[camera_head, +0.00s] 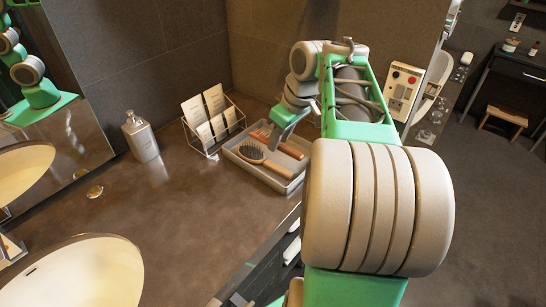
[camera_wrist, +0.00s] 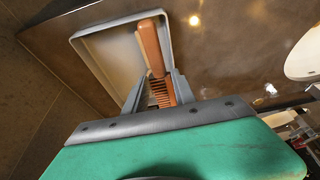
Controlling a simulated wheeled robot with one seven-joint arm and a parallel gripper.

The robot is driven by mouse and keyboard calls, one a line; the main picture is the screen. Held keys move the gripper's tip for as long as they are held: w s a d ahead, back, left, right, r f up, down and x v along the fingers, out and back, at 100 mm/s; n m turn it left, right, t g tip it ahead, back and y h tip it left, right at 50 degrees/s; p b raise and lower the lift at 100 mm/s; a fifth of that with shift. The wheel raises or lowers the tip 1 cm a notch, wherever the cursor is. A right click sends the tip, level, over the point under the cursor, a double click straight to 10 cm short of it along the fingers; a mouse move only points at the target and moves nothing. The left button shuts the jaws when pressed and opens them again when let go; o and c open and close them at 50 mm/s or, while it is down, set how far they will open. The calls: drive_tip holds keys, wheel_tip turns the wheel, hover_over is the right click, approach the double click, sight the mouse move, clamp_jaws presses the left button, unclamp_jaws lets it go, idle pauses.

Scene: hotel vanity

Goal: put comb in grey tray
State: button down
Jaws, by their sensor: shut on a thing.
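My gripper (camera_head: 273,140) is over the grey tray (camera_head: 233,152) and points down into it. In the wrist view my gripper (camera_wrist: 159,86) is shut on the toothed part of an orange-brown comb (camera_wrist: 150,46). The comb's handle sticks out beyond the fingers, over the tray (camera_wrist: 98,73). In the head view the comb's handle (camera_head: 292,150) shows to the right of the fingers, within the tray's outline. I cannot tell whether the comb touches the tray floor.
A hairbrush (camera_head: 278,169) with dark bristles lies in the tray's front part. A wire rack with cards (camera_head: 205,115) stands just behind left of the tray. A soap dispenser (camera_head: 140,137) and a basin (camera_head: 80,270) are farther left.

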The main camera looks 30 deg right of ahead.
drive_tip(key=w+d+f+p, duration=0.1)
drive_tip(key=w+d+f, duration=0.5)
drive_tip(key=w, duration=0.1)
drive_tip(key=w+d+f+p, duration=0.1)
drive_tip(key=w+d+f, duration=0.2)
drive_tip(key=shift+w+f+p, duration=0.25)
drive_tip(key=shift+f+p, duration=0.05)
drive_tip(key=shift+f, duration=0.05)
wheel_tip(320, 180, down, 3)
drive_tip(key=shift+r+p, duration=0.2)
drive_tip(key=shift+p, duration=0.15)
drive_tip(key=shift+f, duration=0.5)
drive_tip(key=c, duration=1)
unclamp_jaws()
drive_tip(key=shift+c, duration=0.2)
drive_tip(key=a+v, duration=0.1)
drive_tip(key=v, duration=1.1)
drive_tip(key=s+a+r+m, duration=0.1)
drive_tip(key=s+a+r, duration=0.15)
drive_tip(key=a, duration=1.35)
drive_tip(key=s+a+f+m+h, duration=0.1)
drive_tip(key=s+a+f+m, duration=0.1)
drive_tip(key=s+a+f, duration=0.4)
drive_tip(key=s+a, duration=0.5)
drive_tip(key=s, duration=0.4)
drive_tip(key=shift+a+m, duration=0.3)
drive_tip(key=shift+a, duration=0.05)
